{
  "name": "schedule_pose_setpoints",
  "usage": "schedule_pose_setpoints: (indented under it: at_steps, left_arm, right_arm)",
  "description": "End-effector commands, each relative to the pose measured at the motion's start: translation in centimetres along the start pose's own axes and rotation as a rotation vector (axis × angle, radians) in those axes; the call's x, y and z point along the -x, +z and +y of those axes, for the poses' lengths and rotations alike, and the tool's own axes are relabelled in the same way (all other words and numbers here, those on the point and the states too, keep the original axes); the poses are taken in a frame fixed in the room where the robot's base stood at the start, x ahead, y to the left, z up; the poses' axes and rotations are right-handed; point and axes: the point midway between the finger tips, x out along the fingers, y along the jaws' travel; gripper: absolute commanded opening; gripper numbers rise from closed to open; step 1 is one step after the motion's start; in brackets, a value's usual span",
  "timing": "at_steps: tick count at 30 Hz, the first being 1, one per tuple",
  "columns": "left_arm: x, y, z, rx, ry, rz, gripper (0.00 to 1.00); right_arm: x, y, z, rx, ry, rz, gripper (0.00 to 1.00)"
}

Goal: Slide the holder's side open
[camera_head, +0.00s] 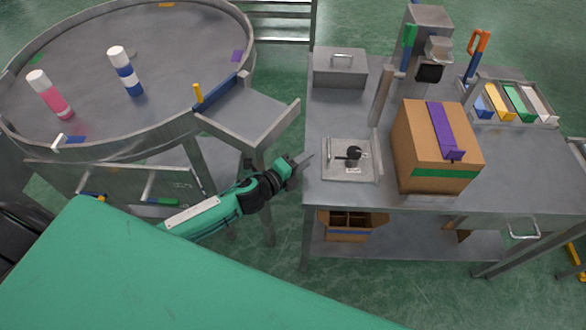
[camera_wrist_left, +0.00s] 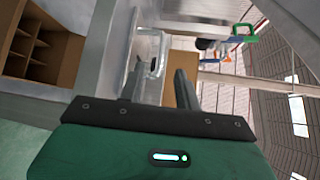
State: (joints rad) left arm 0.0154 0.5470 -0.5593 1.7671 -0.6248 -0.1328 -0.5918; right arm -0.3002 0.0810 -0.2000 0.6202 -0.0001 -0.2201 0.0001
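The holder (camera_head: 337,172) is a pale square metal fixture near the front left of the worktable, with a black round knob (camera_head: 354,153) and a small dark pin on it. My left gripper (camera_head: 305,160) is just left of the holder, at the table's left edge, apart from it. In the left wrist view its two fingers (camera_wrist_left: 160,78) stand apart with nothing between them. Part of what looks like the holder (camera_wrist_left: 150,45) shows beyond the fingertips there. My right gripper is not in view.
On the worktable, a cardboard box (camera_head: 415,150) with purple tape stands right of the holder, and a grey lidded box (camera_head: 340,68) behind it. A metal press (camera_head: 428,45) stands at the back. A round table (camera_head: 180,60) with a pink and a blue-striped can is left.

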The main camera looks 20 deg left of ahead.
Motion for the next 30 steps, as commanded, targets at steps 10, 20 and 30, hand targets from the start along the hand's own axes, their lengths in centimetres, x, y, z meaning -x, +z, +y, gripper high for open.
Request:
schedule_pose_setpoints:
  at_steps: [10,20,30]
  left_arm:
    - [4.0,0.0,0.1,0.000,0.000,0.000,0.33]
    - [4.3,0.0,0.0,0.000,0.000,0.000,0.33]
    - [4.3,0.1,0.3,0.006,0.004,-0.003,0.33]
  right_arm:
    - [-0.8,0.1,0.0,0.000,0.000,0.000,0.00]
    - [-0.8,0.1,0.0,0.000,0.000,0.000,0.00]
    - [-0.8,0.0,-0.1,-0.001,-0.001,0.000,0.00]
